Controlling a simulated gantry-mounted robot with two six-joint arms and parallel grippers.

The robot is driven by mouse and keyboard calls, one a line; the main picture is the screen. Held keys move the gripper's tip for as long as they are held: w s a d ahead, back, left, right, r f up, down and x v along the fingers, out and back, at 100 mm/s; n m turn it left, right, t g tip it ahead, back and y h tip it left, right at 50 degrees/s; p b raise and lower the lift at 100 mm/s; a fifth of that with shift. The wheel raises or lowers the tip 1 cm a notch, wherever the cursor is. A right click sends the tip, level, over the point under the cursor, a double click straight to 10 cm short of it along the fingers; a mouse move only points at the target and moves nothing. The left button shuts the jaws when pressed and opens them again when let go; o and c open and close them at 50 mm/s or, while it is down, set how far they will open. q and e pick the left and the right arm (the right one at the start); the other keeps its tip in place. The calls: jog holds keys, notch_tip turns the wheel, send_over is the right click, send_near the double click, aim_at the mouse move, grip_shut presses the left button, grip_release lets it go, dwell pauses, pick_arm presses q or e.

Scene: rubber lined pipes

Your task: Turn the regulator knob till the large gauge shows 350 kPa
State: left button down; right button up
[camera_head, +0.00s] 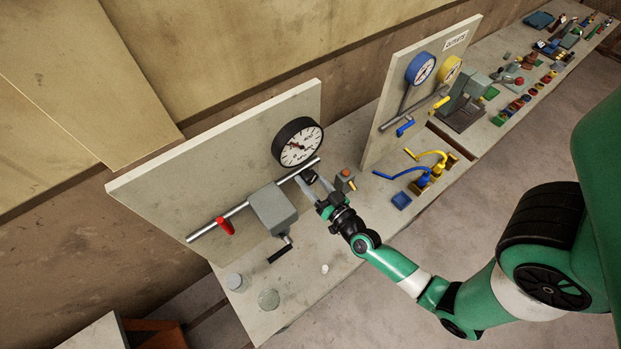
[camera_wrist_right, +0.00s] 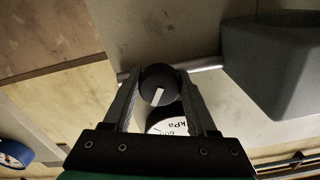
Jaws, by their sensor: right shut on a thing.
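The large gauge (camera_head: 299,145) has a black rim and a white dial and is mounted on the left upright panel. Its needle is too small to read. Part of its dial, with the letters kPa, shows upside down in the wrist view (camera_wrist_right: 174,125). The black round regulator knob (camera_wrist_right: 160,85) with a white pointer mark sits at the pipe below the gauge. My right gripper (camera_head: 308,181) is at the knob, its two fingers on either side of it, shut on it. The fingers partly hide the knob in the head view. My left gripper is not in view.
A grey box (camera_head: 272,208) with a black crank handle (camera_head: 281,250) sits on the pipe left of the knob. A small block with an orange top (camera_head: 346,176) stands close right of my gripper. Another panel (camera_head: 388,119) stands beyond.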

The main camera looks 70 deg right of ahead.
jog(key=m, duration=0.5)
jog(key=shift+a+m, duration=0.1)
jog(key=shift+m, duration=0.2)
jog(key=m, duration=0.4)
jog(key=shift+r+m+b, duration=0.1)
jog(key=shift+m+b, duration=0.2)
jog(key=o, duration=1.4)
jog(key=shift+c, duration=0.2)
